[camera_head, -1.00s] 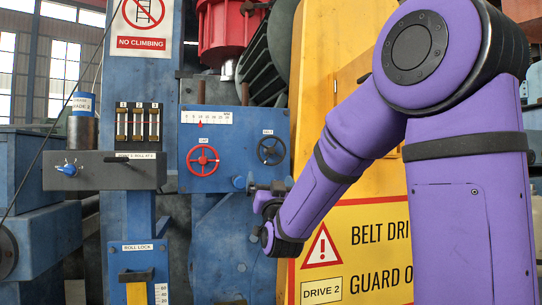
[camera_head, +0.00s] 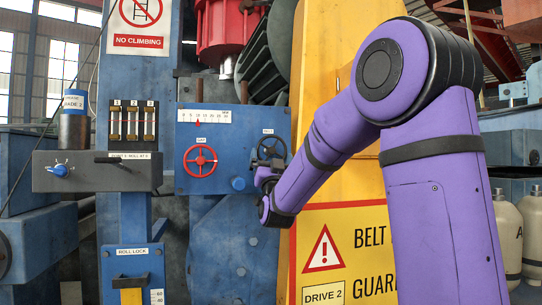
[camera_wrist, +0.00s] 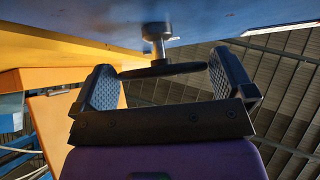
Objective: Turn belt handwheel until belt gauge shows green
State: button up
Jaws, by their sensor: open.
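The black handwheel (camera_head: 271,148) sits at the right of a blue panel (camera_head: 232,140), under a small label that seems to read BELT. A white scale (camera_head: 204,116) with a red pointer near its left part is above; I see no green on it. My gripper (camera_head: 264,174) is at the black handwheel's lower edge in the head view and hides part of it. In the wrist view the handwheel (camera_wrist: 165,70) shows edge-on, with its shaft, between the two spread fingers of my gripper (camera_wrist: 160,74). The fingers look clear of its rim.
A red handwheel (camera_head: 200,160) is on the same panel to the left. A grey box with a blue knob (camera_head: 60,170) and three numbered sight gauges (camera_head: 133,122) stand further left. A yellow guard (camera_head: 345,235) is close on the right behind my arm. Pale cylinders (camera_head: 507,235) stand far right.

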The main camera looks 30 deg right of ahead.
jog(key=shift+x, duration=0.9)
jog(key=c, duration=0.5)
jog(key=shift+m, duration=0.4)
jog(key=shift+m+g+h, duration=0.4)
jog(key=shift+m+h, duration=0.3)
jog(key=shift+h, duration=0.1)
jog(key=o, duration=0.5)
